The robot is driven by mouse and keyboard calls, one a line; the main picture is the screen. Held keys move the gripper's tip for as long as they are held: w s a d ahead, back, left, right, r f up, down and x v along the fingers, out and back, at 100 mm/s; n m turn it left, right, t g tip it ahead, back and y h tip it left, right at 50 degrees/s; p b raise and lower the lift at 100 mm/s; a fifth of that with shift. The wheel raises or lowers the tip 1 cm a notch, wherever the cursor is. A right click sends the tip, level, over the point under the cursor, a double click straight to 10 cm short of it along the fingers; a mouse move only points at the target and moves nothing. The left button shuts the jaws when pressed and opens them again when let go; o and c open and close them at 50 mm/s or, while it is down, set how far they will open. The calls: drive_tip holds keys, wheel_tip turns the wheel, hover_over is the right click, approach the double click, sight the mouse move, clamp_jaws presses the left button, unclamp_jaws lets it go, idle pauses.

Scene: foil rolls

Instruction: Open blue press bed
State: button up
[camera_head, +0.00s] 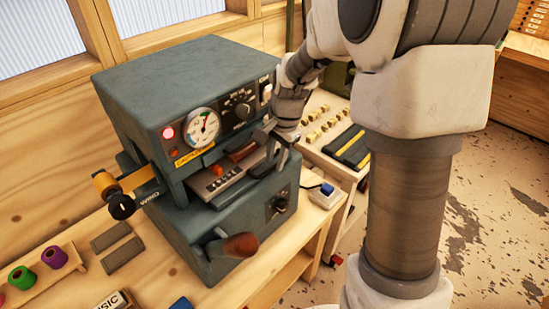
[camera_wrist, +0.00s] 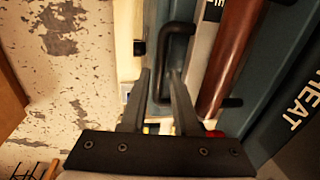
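The blue-grey press (camera_head: 165,90) stands on the wooden bench in the head view. Its bed (camera_head: 222,185) is a slot-like tray at the front, under the gauge panel, with metal type and a brown wooden bar (camera_head: 240,152) above it. In the wrist view a black bracket-shaped handle (camera_wrist: 175,28) is on the blue press face, beside the brown bar (camera_wrist: 235,50). My gripper (camera_wrist: 160,74) is open at the right end of the bed. Its two fingers appear on either side of the handle's long bar; I cannot tell whether they touch it. The head view partly hides the fingertips.
A lever with a brown knob (camera_head: 240,246) sticks out low on the press front. A small blue-topped box (camera_head: 325,194) and a tray of brass pieces (camera_head: 322,122) lie right. Open floor lies beyond.

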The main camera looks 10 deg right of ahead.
drive_tip(key=shift+f, duration=0.35)
clamp_jaws()
idle(1.2)
